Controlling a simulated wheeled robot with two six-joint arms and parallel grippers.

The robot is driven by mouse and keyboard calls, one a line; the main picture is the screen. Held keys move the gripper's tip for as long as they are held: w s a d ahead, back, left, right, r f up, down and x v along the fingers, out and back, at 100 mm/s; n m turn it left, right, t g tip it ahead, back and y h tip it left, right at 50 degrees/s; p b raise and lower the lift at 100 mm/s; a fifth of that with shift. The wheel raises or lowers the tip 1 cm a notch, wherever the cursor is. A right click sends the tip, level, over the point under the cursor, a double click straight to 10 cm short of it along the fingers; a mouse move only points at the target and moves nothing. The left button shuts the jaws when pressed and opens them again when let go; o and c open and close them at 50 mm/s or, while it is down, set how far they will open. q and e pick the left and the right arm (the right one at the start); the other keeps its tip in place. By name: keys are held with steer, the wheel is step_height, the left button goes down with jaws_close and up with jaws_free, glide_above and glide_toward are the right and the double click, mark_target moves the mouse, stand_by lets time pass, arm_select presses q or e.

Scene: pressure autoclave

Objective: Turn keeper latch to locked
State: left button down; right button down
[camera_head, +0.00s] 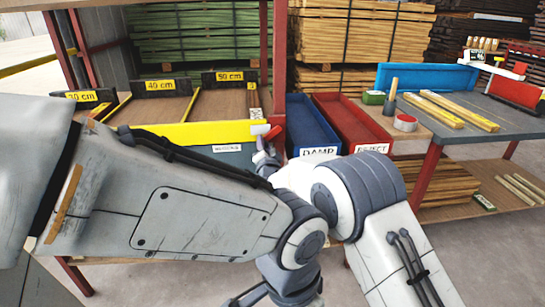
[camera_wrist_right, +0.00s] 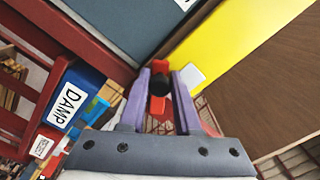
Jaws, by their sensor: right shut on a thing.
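The keeper latch appears to be the small red piece (camera_head: 275,132) at the right end of a yellow front board (camera_head: 190,132). In the right wrist view the red latch (camera_wrist_right: 157,105) sits between two purple fingers, with a dark round part across its middle. My right gripper (camera_wrist_right: 160,95) is shut on it; in the head view its tip (camera_head: 264,147) is small and partly hidden behind arm links. A white block (camera_wrist_right: 193,75) lies just right of the fingers; it also shows in the head view (camera_head: 260,129). I cannot read the latch's exact angle. My left gripper is not in view.
A blue DAMP bin (camera_head: 312,128) and a red REJECT bin (camera_head: 355,125) stand just right of the latch. A red post (camera_head: 279,55) rises behind it. Length-marked bays (camera_head: 160,86) lie behind the board. A grey worktop (camera_head: 470,118) stands at right.

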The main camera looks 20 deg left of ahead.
mark_target(259, 129)
steer(key=m+b, duration=0.1)
steer(key=r+m+b, duration=0.1)
steer(key=m, duration=0.1)
steer(key=a+m+b, duration=0.1)
steer(key=b, duration=0.1)
steer(key=shift+s+r, duration=0.2)
steer(key=shift+r, duration=0.15)
steer(key=r+m+b, duration=0.1)
steer(key=m+b, duration=0.1)
steer(key=m, duration=0.1)
steer(key=shift+r, duration=0.2)
steer(key=shift+r+m+b, duration=0.3)
steer(key=shift+m+b, duration=0.05)
steer(key=shift+m, duration=0.05)
steer(key=shift+r, duration=0.1)
steer(key=c, duration=0.6)
jaws_free()
steer(key=shift+s, duration=0.1)
